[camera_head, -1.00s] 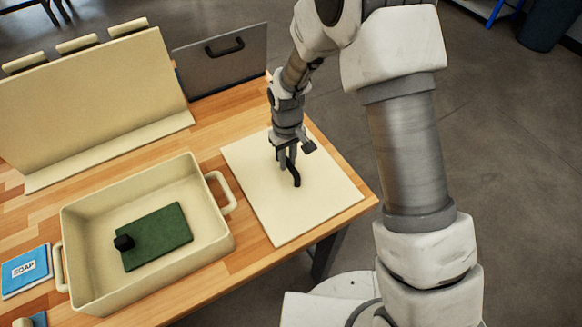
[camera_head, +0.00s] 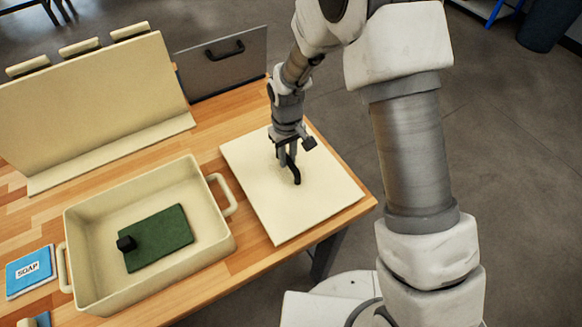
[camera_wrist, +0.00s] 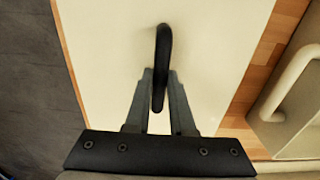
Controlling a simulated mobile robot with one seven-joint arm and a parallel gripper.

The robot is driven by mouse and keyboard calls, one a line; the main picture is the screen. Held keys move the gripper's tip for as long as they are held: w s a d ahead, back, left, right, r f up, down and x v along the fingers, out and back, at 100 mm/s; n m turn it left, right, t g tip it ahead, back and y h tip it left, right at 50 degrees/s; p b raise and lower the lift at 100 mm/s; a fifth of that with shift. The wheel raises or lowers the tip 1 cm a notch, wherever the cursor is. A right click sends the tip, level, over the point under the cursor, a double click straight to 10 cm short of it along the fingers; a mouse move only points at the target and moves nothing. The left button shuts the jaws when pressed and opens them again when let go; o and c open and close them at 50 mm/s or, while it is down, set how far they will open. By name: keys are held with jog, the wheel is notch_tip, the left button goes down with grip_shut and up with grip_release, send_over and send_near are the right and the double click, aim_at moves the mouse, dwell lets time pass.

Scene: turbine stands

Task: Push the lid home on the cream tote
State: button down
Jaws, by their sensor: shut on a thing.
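The cream tote (camera_head: 140,188) stands open on the table, its inside in plain view. A flat cream lid (camera_head: 268,200) with a black handle (camera_head: 296,176) lies to the right of the tote, apart from it. My gripper (camera_head: 287,164) points down over the lid and is shut on the handle. In the wrist view the two fingers (camera_wrist: 160,88) close on the handle (camera_wrist: 163,45) from both sides, above the lid (camera_wrist: 215,55). I cannot tell whether the lid touches the tabletop.
Inside the tote lies a green slab (camera_head: 157,240) with a black knob. A blue SOAP box (camera_head: 30,270) is left of the tote. A slanted cream panel (camera_head: 90,110) and a grey panel with a handle (camera_head: 220,66) stand behind. The tote's side handle (camera_head: 230,200) faces the lid.

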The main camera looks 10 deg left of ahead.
aim_at(288, 158)
notch_tip(288, 158, up, 11)
jog(key=p, duration=0.6)
dwell(0.4)
jog(key=shift+f, duration=0.1)
